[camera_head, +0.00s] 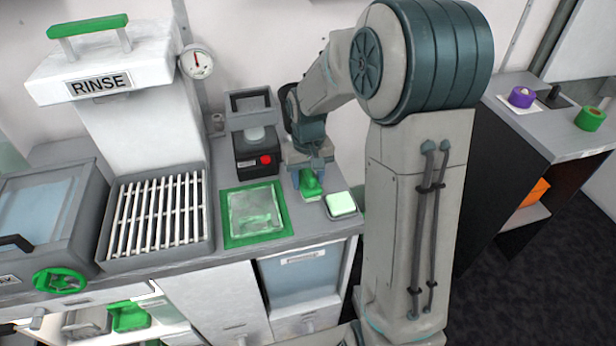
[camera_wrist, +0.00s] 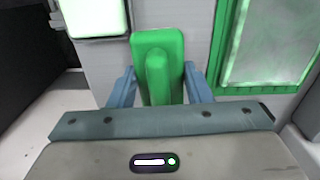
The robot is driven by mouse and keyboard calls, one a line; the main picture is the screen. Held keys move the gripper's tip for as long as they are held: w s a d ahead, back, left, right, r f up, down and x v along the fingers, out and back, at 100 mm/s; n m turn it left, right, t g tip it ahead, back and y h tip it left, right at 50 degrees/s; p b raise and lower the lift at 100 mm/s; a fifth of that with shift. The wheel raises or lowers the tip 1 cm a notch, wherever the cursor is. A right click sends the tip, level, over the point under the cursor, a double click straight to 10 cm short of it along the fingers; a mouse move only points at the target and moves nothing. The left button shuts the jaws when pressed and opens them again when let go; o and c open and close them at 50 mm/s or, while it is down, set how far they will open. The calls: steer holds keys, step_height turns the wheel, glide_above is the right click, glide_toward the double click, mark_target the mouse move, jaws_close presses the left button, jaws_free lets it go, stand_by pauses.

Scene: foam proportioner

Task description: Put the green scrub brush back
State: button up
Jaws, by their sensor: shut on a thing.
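The green scrub brush (camera_head: 311,184) is in my gripper (camera_head: 309,170), above the grey counter, between the green-framed tray (camera_head: 228,238) on its left and a small pale green pad (camera_head: 341,204) on its right. In the wrist view the brush (camera_wrist: 173,45) shows a broad green body with a raised handle ridge. The blue-grey fingers of my gripper (camera_wrist: 159,84) stand on either side of that ridge, shut on it. The underside of the brush is hidden, and I cannot tell whether it touches the counter.
A dark device with a red button (camera_head: 258,165) stands behind the tray. A slatted rack (camera_head: 157,222) and the RINSE unit (camera_head: 100,75) are to the left. Another green object (camera_head: 128,316) sits on a lower shelf. Purple and green rolls (camera_head: 521,97) lie on the right bench.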

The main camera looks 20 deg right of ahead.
steer(key=shift+f, duration=0.2)
steer(key=shift+f+b, duration=0.3)
steer(key=shift+f, duration=0.05)
steer(key=o, duration=1)
steer(key=shift+r, duration=0.15)
